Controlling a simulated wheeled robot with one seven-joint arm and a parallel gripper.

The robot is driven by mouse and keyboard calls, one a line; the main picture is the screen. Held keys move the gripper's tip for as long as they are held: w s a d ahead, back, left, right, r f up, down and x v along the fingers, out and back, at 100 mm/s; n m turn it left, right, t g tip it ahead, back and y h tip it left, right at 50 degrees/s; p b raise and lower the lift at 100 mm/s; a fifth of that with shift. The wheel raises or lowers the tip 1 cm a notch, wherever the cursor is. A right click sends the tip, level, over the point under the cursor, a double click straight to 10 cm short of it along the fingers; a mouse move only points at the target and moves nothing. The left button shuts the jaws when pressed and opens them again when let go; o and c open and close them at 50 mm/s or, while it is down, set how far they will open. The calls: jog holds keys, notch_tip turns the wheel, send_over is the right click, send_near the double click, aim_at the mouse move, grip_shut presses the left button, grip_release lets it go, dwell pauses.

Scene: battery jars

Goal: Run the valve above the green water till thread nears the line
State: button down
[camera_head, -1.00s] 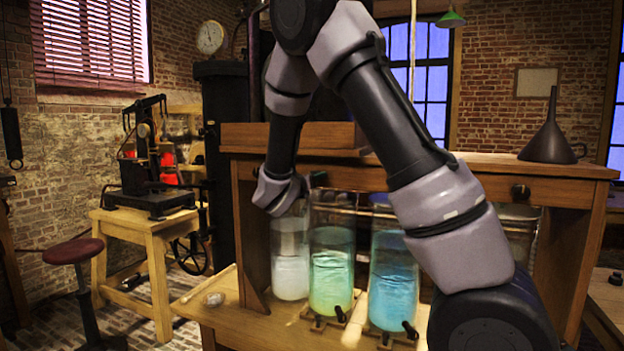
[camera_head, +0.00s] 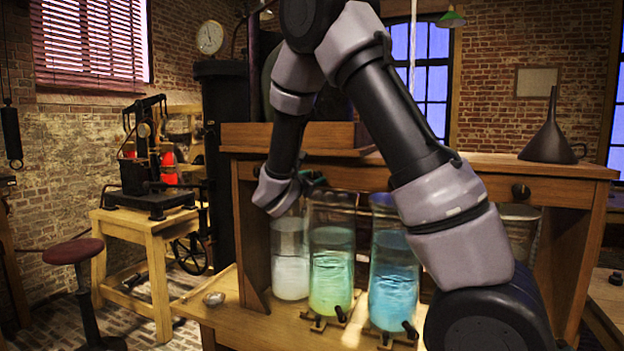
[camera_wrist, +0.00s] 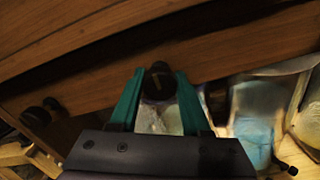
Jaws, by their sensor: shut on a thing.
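The green jar (camera_head: 331,278) stands on the bench under the wooden shelf, between a whitish jar (camera_head: 290,268) and a blue jar (camera_head: 393,285). Its pale green liquid shows with a broad surface in the upper half. I cannot make out a thread or a line on it. In the wrist view my gripper (camera_wrist: 160,86) has its teal fingers closed on a dark round valve knob (camera_wrist: 160,76) on the wooden front. The knob's turn angle is unclear.
Another dark knob (camera_head: 520,192) sits on the board at right, and a funnel (camera_head: 549,138) stands on top. Small taps (camera_head: 340,314) stick out at the jars' feet. A small metal dish (camera_head: 214,299) lies at the bench's left. A stool (camera_head: 73,252) stands at far left.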

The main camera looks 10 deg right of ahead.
jog(key=shift+c, duration=1)
grip_release()
jog(key=shift+v, duration=2.5)
